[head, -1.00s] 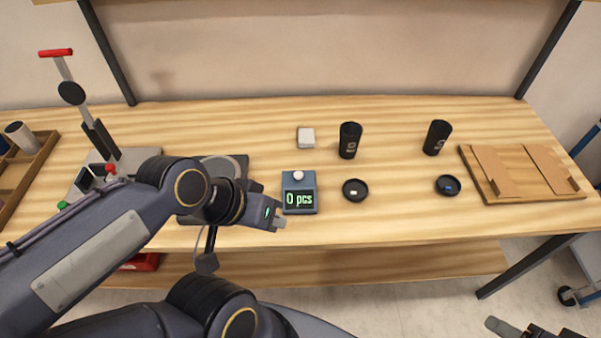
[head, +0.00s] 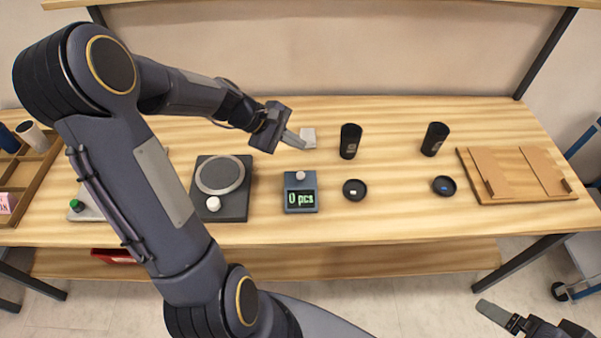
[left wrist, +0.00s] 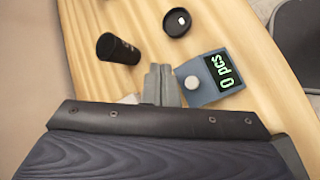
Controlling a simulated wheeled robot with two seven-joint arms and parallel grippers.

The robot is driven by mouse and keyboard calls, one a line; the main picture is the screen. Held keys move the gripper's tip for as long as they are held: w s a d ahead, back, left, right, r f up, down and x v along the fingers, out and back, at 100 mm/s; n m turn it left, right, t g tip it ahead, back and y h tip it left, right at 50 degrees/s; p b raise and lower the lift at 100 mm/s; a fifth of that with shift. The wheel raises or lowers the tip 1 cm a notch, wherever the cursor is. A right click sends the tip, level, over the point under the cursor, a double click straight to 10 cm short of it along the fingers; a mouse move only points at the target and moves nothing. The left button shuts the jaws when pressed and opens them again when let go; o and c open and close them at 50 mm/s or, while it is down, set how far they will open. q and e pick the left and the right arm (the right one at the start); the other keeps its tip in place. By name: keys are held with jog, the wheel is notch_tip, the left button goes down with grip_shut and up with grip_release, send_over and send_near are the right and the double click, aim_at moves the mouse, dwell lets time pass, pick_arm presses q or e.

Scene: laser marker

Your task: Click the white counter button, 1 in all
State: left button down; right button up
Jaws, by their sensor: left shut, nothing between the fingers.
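The counter (head: 300,192) is a small blue-grey box on the table, and its display reads "0 pcs". Its white button (head: 300,176) sits on top, behind the display. In the left wrist view the counter (left wrist: 207,92) and its white button (left wrist: 194,82) lie just right of my fingertips. My left gripper (head: 303,141) is shut and empty, behind the counter and beside a white block; its fingers (left wrist: 161,72) also show in the left wrist view. My right gripper (head: 487,306) is at the lower right, in front of the table and far from the counter; its jaw state is unclear.
A white block (head: 309,137) lies beside my left fingertips. Two black cups (head: 350,141) (head: 435,139) and two black lids (head: 354,190) (head: 444,185) stand to the right. A dark round-plate device (head: 221,190) is left of the counter. A wooden board (head: 515,176) lies far right.

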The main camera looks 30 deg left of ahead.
aim_at(296, 176)
pick_arm(q)
notch_tip(296, 176, down, 9)
jog(key=b, duration=0.7)
dwell(2.0)
jog(key=shift+f+b, duration=0.35)
jog(key=shift+b, duration=0.2)
jog(key=shift+f+b, duration=0.45)
jog(key=shift+f, duration=0.05)
dwell(0.3)
jog(key=shift+r, duration=0.15)
dwell(0.3)
jog(key=shift+r+p, duration=0.8)
